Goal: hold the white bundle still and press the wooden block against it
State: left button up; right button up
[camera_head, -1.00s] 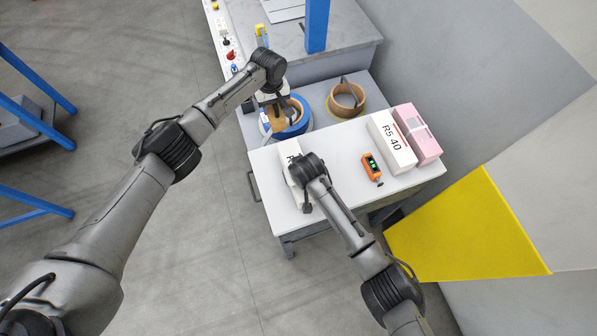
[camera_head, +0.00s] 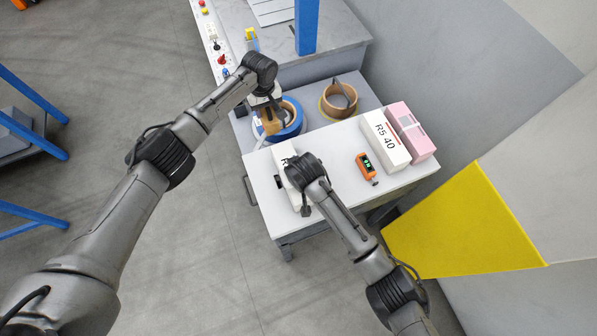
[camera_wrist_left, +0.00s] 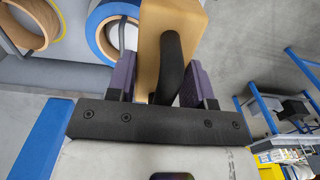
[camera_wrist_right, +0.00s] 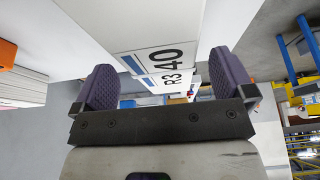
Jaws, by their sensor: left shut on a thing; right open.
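The white bundle (camera_head: 284,156) lies on the white table, partly hidden under my right wrist. Its end with "R3" and "40" print shows in the right wrist view (camera_wrist_right: 158,30). My right gripper (camera_wrist_right: 165,88) is open, with its purple fingers apart on either side of the bundle's printed end; contact cannot be told. The wooden block (camera_head: 268,127) hangs from my left gripper (camera_wrist_left: 165,82), which is shut on its black curved handle. The block (camera_wrist_left: 150,50) is beyond the far left edge of the table, in front of the blue roll and apart from the bundle.
A white "R5 40" bundle (camera_head: 384,142) and a pink bundle (camera_head: 412,134) stand at the table's right. An orange device (camera_head: 367,168) lies between. A blue-rimmed roll (camera_head: 292,118) and yellow-rimmed roll (camera_head: 340,98) sit on the grey shelf behind. A blue post (camera_head: 306,28) rises at the back.

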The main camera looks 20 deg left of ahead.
jog(key=v, duration=0.8)
jog(key=shift+r, duration=0.3)
pick_arm(q)
jog(key=shift+r, duration=0.1)
pick_arm(e)
jog(key=shift+s, duration=0.1)
